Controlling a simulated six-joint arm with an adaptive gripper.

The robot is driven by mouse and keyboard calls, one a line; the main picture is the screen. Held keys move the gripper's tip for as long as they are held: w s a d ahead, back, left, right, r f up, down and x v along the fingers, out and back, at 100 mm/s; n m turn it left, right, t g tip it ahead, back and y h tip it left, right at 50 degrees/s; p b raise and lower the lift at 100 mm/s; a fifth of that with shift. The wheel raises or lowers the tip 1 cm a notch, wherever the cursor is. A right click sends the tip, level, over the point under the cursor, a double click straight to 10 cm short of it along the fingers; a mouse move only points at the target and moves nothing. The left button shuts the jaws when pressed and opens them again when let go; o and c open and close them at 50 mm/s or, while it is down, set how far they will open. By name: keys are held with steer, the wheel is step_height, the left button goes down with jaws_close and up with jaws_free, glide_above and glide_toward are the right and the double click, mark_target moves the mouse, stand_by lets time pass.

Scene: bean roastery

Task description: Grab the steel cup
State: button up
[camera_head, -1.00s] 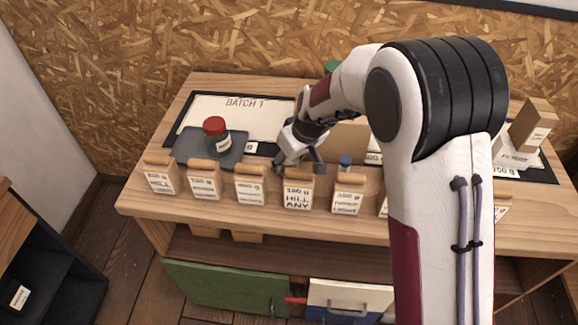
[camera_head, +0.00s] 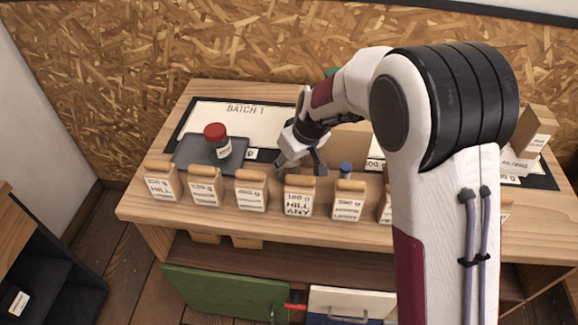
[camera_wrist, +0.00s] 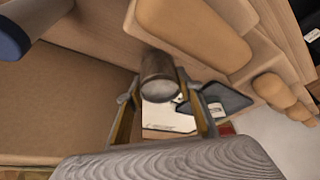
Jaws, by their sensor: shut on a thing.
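The steel cup (camera_wrist: 160,80), a small grey metal cylinder, shows in the wrist view between the two fingers of my gripper (camera_wrist: 163,98). The fingers are shut on it, one on each side. In the head view my gripper (camera_head: 301,168) is low over the bench, behind the row of paper bags. I cannot make out the cup there; the bags and the gripper hide that spot.
Paper bags (camera_head: 250,194) line the bench's front edge, close to my gripper. A blue-capped item (camera_head: 345,168) stands just right of it. A red-lidded jar (camera_head: 216,143) stands on a dark tray (camera_head: 190,155) to the left. A cardboard box (camera_head: 350,139) is behind.

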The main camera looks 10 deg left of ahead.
step_height(320, 180, up, 17)
steer(key=shift+f, duration=0.2)
stand_by(0.3)
